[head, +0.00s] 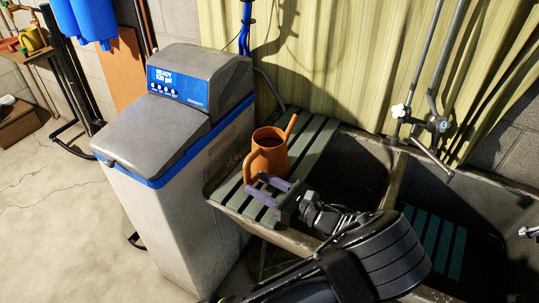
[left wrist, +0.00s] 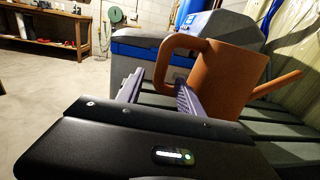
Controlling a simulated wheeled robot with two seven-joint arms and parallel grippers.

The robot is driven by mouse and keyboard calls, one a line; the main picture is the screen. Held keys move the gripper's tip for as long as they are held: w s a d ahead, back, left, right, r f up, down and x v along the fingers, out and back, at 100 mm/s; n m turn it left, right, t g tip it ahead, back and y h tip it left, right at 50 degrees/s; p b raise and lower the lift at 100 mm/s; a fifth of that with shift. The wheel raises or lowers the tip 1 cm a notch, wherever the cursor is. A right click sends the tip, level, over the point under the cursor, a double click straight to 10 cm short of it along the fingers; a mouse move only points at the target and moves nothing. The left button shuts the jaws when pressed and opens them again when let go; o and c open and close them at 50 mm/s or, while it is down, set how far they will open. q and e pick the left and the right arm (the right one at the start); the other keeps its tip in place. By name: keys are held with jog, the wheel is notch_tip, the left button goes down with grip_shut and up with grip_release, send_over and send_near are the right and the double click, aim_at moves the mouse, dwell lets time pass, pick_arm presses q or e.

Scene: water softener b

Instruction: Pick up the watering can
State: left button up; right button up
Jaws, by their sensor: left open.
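The orange-brown watering can (head: 272,158) stands upright on the green slatted board over the left part of the sink, its spout pointing to the back right. It fills the upper right of the left wrist view (left wrist: 225,80), where its looped handle faces my gripper. My left gripper (head: 256,183) is open, with its two pale purple fingers just in front of the can. In the left wrist view the handle shows between the two fingers (left wrist: 160,80); I cannot tell whether they touch it. My right gripper is not in view.
The grey and blue water softener (head: 180,130) stands to the left of the can. The slatted board (head: 310,135) lies across the sink (head: 350,165), with a tap (head: 437,124) at the right. A curtain (head: 320,50) hangs behind.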

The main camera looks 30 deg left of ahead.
aim_at(250, 179)
pick_arm(q)
jog(key=a, duration=0.2)
jog(key=a+p, duration=0.1)
jog(key=a, duration=0.2)
jog(key=shift+w, duration=0.2)
jog(key=shift+d, duration=0.1)
jog(key=shift+c, duration=0.3)
grip_shut()
dwell(1.1)
